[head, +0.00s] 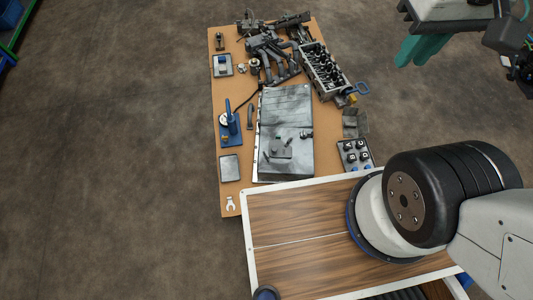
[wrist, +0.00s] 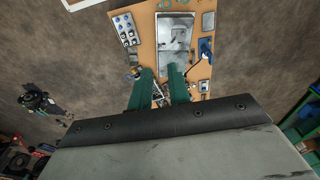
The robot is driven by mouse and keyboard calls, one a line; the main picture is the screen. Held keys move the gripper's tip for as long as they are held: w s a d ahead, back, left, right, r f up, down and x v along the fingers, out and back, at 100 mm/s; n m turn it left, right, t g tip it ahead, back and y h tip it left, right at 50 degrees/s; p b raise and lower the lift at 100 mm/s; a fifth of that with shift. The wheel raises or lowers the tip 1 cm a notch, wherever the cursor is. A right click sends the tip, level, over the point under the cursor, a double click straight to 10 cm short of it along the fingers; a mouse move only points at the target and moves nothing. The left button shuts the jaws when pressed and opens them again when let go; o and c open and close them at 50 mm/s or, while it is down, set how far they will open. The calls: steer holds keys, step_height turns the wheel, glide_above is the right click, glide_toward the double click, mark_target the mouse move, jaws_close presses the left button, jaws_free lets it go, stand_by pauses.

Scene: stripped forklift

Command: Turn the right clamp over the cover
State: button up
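A large grey metal block (head: 287,105) lies on the brown board, with a small dark cover plate (head: 281,149) on its near part. A small dark piece (head: 306,134) to the right of the plate looks like the right clamp; its turn angle is too small to tell. The block also shows in the wrist view (wrist: 173,58); the clamps cannot be told apart there. My gripper (head: 412,52) is at the upper right, off the board and apart from the block. In the wrist view its two green fingers (wrist: 161,73) stand apart with nothing held between them.
The brown board (head: 232,189) holds an engine head (head: 322,70), dark pipes (head: 275,52), a blue tool (head: 230,118) and a tray of round parts (head: 355,155). A wood-topped surface (head: 300,217) is in front. My arm covers the lower right. Floor at left is clear.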

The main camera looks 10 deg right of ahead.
steer(key=w+a+f+n+g, duration=0.1)
steer(key=w+a+f+g, duration=0.15)
steer(key=w+f, duration=0.3)
steer(key=w+a+f+n+g, duration=0.1)
steer(key=w+a+f+g, duration=0.15)
steer(key=w+f, duration=0.35)
steer(key=n+t, duration=0.2)
steer(key=t, duration=0.2)
glide_above(267, 154)
steer(key=f, duration=6)
steer(key=shift+s+f, duration=0.2)
steer(key=shift+w+f, duration=0.15)
steer(key=shift+w, duration=0.05)
step_height(267, 154, down, 7)
steer(key=shift+f, duration=0.2)
